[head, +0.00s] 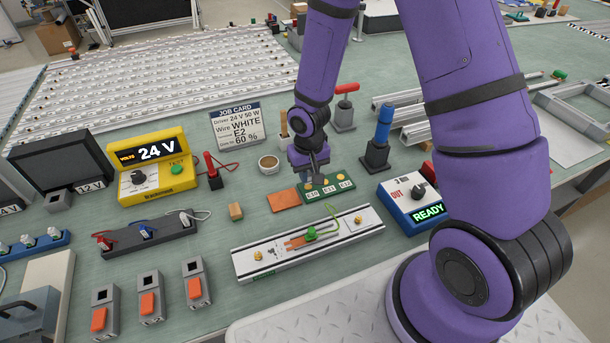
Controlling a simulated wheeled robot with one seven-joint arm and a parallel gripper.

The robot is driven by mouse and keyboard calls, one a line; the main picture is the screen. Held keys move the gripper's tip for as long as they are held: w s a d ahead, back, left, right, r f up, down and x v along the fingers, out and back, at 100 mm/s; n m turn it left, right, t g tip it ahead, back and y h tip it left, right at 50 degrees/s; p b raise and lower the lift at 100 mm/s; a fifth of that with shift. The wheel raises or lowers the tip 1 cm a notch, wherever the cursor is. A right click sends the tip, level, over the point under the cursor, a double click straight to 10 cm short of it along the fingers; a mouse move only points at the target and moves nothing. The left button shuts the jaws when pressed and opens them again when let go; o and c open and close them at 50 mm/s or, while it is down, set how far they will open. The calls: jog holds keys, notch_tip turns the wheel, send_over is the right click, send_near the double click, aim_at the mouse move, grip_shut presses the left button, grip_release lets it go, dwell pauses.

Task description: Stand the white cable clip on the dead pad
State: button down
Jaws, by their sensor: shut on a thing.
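My gripper (322,180) points down over the green board (341,189) marked E1, E2 and E3. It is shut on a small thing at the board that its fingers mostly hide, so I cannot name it. A dark cable holder (150,238) on the left bears a red clip, a blue clip and a clip with a white wire (187,218), which may be the white cable clip. An orange pad (284,199) lies just left of the board. I cannot tell which pad is the dead one.
A metal light strip (352,236) with a green clip and green wire lies in front of the board. A READY box (412,205) stands to the right, a yellow 24 V meter (150,180) to the left.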

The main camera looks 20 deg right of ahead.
jog(key=shift+f, duration=1.25)
jog(key=shift+f, duration=0.15)
jog(key=c, duration=1)
grip_release()
notch_tip(320, 180, up, 13)
jog(key=shift+f, duration=0.2)
notch_tip(320, 180, up, 10)
jog(key=t, duration=0.1)
send_over(309, 173)
jog(key=s+d, duration=0.2)
jog(key=d, duration=0.1)
jog(key=s+d+r+t, duration=0.1)
jog(key=s+r, duration=0.5)
jog(key=s+d+r+t, duration=0.1)
jog(key=s+r, duration=0.5)
jog(key=r, duration=0.1)
jog(key=s+d+r+t, duration=0.1)
jog(key=s+r+t, duration=0.1)
jog(key=s+r, duration=0.4)
jog(key=shift+s+d+r, duration=0.15)
jog(key=shift+s+d, duration=0.2)
jog(key=shift+s, duration=0.25)
